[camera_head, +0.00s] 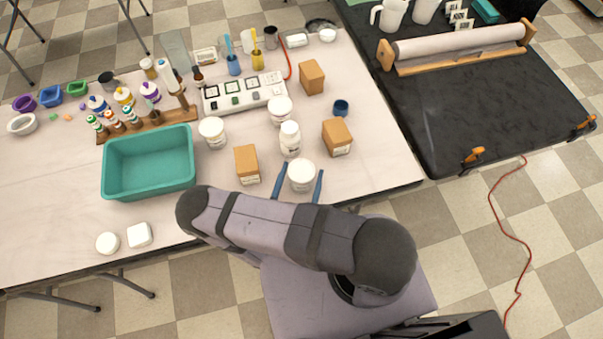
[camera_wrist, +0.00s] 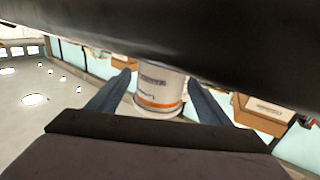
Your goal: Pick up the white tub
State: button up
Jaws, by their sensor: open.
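A white tub (camera_head: 301,176) with a lid stands upright near the table's front edge. My gripper (camera_head: 302,169) is open, with one blue finger on each side of this tub. In the wrist view the tub (camera_wrist: 158,92) shows print and an orange band, between the two fingers (camera_wrist: 159,78); gaps show on both sides. Its top is hidden there by a dark part of my arm. Two similar white tubs stand farther back, one at the left (camera_head: 212,132) and one behind (camera_head: 280,108).
A white bottle (camera_head: 290,140) stands just behind the tub. Brown boxes stand at its left (camera_head: 247,165) and right (camera_head: 337,137). A teal bin (camera_head: 150,188) is farther left. The table's front right corner is clear.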

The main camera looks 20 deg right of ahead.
jog(key=shift+w+d, duration=0.15)
jog(key=shift+w, duration=0.1)
jog(key=shift+c, duration=0.6)
jog(key=c, duration=1.1)
jog(key=shift+o, duration=0.2)
jog(key=shift+r, duration=0.1)
notch_tip(320, 180, up, 10)
jog(key=p, duration=0.8)
